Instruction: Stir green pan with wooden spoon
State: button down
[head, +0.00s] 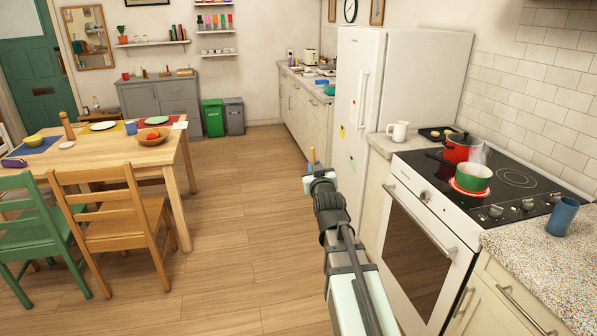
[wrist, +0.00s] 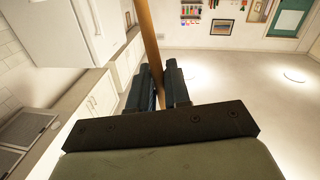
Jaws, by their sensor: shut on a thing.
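The green pan (head: 473,178) stands on a red-glowing front burner of the stove, with faint steam above it. My gripper (head: 314,176) is over the floor, left of the stove and well apart from the pan. In the wrist view my gripper (wrist: 161,85) is shut on the wooden spoon, whose long brown handle (wrist: 148,35) runs up out of the frame. A short piece of the wooden spoon (head: 311,156) shows above the fingers in the head view. The spoon's bowl cannot be made out.
A red pot (head: 461,148) stands behind the green pan on the stove (head: 515,181). A blue cup (head: 562,217) is on the right counter, and a white jug (head: 398,131) on the left one. The fridge (head: 390,90) is beyond. The floor (head: 235,210) between table and stove is clear.

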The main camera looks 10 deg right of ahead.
jog(key=w+d+r+m+g+h, duration=0.25)
jog(key=d+m+g+h, duration=0.2)
jog(key=d, duration=1.65)
jog(key=w+d+r+m+g+h, duration=0.1)
jog(key=d+r+m+g+h, duration=0.3)
jog(key=d, duration=1.8)
jog(key=w+d+r+m+g+h, duration=0.25)
jog(key=d+m+h, duration=0.3)
jog(key=d, duration=1.55)
jog(key=s+d+r+m+g+h, duration=0.2)
jog(key=s+r+m+g, duration=0.1)
jog(key=s+g, duration=0.25)
notch_tip(320, 180, down, 13)
jog(key=shift+a+r+t, duration=0.15)
jog(key=shift+r+t, duration=0.05)
jog(key=shift+t, duration=0.15)
jog(key=shift+s+f, duration=0.1)
